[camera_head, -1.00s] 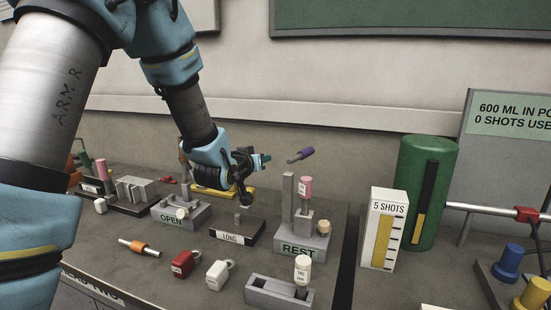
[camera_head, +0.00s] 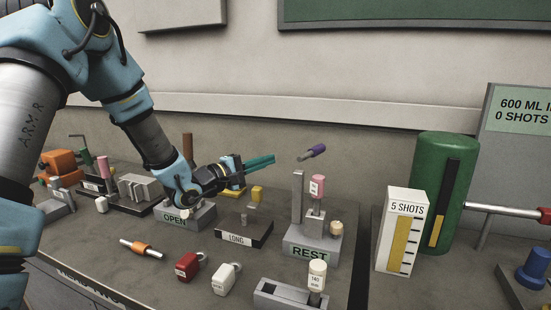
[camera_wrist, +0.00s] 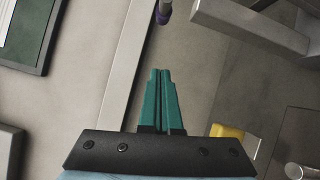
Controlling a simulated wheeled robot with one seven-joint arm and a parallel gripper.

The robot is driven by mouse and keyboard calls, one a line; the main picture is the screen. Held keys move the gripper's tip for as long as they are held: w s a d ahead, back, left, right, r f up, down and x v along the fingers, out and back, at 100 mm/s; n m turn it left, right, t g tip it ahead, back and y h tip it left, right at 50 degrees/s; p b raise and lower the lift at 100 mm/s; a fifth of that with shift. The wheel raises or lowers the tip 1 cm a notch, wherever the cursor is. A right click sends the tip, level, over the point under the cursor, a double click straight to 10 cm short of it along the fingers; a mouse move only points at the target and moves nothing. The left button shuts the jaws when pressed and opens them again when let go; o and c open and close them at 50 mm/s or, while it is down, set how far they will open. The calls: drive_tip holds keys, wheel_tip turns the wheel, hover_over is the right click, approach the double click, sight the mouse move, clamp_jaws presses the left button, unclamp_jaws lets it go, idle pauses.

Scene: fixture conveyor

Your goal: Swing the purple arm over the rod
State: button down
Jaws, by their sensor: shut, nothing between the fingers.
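The purple arm (camera_head: 316,150) is a short purple piece with a grey end, high beside the upright grey post (camera_head: 298,196) of the REST block (camera_head: 312,250). How it is joined to the post cannot be seen. In the wrist view its purple end (camera_wrist: 162,17) shows at the top edge, ahead of the fingertips. My gripper (camera_head: 272,158) is shut and empty, its teal fingers pointing right toward the purple arm with a gap between; the fingers also show in the wrist view (camera_wrist: 160,72). Which piece is the rod I cannot tell; a pink-topped piece (camera_head: 317,187) stands on the REST block.
Below my gripper are the LONG block (camera_head: 236,239) and OPEN block (camera_head: 174,220). Red (camera_head: 187,267) and white (camera_head: 224,279) padlocks lie in front. A green cylinder (camera_head: 459,165) and 5 SHOTS box (camera_head: 396,245) stand right.

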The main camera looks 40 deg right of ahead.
sight(312, 153)
drive_tip(key=s+d+r+p, duration=0.1)
drive_tip(key=s+d+p, duration=0.2)
drive_tip(key=d, duration=0.6)
drive_tip(key=shift+s+d+p, duration=0.25)
drive_tip(key=shift+d+p, duration=0.05)
drive_tip(key=shift+p, duration=0.5)
drive_tip(key=shift+d, duration=0.1)
